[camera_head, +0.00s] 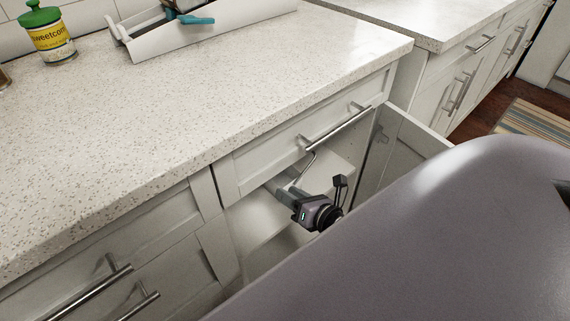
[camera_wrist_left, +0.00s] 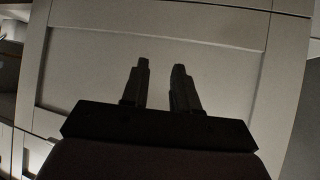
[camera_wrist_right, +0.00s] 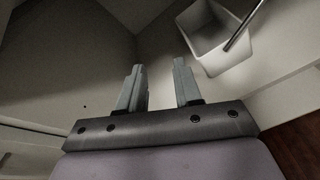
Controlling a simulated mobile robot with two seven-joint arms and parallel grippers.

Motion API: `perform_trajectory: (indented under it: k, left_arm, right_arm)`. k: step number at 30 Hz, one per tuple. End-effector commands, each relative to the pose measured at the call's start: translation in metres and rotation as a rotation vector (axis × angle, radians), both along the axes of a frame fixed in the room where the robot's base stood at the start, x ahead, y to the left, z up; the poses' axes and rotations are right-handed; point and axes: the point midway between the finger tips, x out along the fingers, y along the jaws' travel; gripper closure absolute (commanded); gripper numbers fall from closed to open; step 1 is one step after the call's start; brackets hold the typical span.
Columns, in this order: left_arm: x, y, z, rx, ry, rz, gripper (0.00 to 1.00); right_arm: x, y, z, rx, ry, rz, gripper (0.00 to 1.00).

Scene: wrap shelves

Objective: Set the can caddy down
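The can caddy is a pale, open-topped bin (camera_wrist_right: 208,42) with a thin metal handle, in the upper right of the right wrist view. It appears to rest on a surface inside the open cabinet. In the head view its handle (camera_head: 307,166) shows below the drawer front. My right gripper (camera_head: 284,180) reaches into the cabinet beside it. In the right wrist view the fingers (camera_wrist_right: 158,78) are apart with nothing between them, and the caddy is beyond their right side. My left gripper (camera_wrist_left: 160,66) has its fingers apart and empty, facing a pale panel; it is hidden in the head view.
The speckled countertop (camera_head: 170,110) holds a green-lidded sweetcorn tin (camera_head: 50,42) and a white tray-like holder (camera_head: 210,30) with a teal-handled item. A drawer (camera_head: 305,140) sits above the cabinet opening. The open cabinet door (camera_head: 412,142) stands to the right. My grey arm covers the lower right.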

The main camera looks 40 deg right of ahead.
Motion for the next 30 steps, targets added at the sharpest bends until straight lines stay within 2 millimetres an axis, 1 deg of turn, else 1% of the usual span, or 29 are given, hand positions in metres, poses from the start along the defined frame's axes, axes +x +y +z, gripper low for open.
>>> perform_trajectory:
  k: [1, 3, 8, 9, 11, 16, 21, 25, 27, 30]
  left_arm:
    - [0.0, 0.0, 0.0, 0.0, 0.0, 0.0, 0.71]
    - [0.0, 0.0, 0.0, -0.001, 0.0, -0.001, 0.71]
    - [0.0, 0.0, 0.0, 0.0, -0.001, -0.001, 0.71]
    - [0.0, 0.0, 0.0, 0.0, -0.001, -0.001, 0.71]
    - [0.0, 0.0, 0.0, 0.0, -0.001, -0.001, 0.71]
    - [0.0, 0.0, 0.0, 0.0, -0.001, -0.001, 0.71]
    - [0.0, 0.0, 0.001, 0.0, -0.002, -0.001, 0.71]
    - [0.001, 0.0, 0.001, -0.001, -0.002, -0.001, 0.71]
    - [0.001, 0.0, 0.001, -0.001, -0.002, -0.001, 0.71]
    - [0.001, 0.0, 0.001, -0.001, -0.003, -0.001, 0.71]
  right_arm:
    - [-0.005, 0.006, 0.004, 0.133, -0.006, -0.042, 0.66]
    - [-0.012, 0.011, 0.008, 0.321, -0.01, -0.105, 0.66]
    - [-0.028, 0.021, 0.012, 0.751, 0.007, -0.26, 0.66]
    - [-0.032, 0.023, 0.011, 0.858, 0.019, -0.301, 0.66]
    - [-0.039, 0.028, 0.009, 1.018, 0.038, -0.366, 0.66]
    - [-0.063, 0.044, -0.001, 1.458, 0.127, -0.563, 0.66]
    - [-0.09, 0.072, -0.014, 1.871, 0.262, -0.783, 0.66]
    - [-0.109, 0.096, -0.02, 2.12, 0.375, -0.939, 0.66]
    - [-0.117, 0.107, -0.022, 2.213, 0.427, -1.007, 0.66]
    - [-0.125, 0.118, -0.022, 2.299, 0.48, -1.07, 0.66]
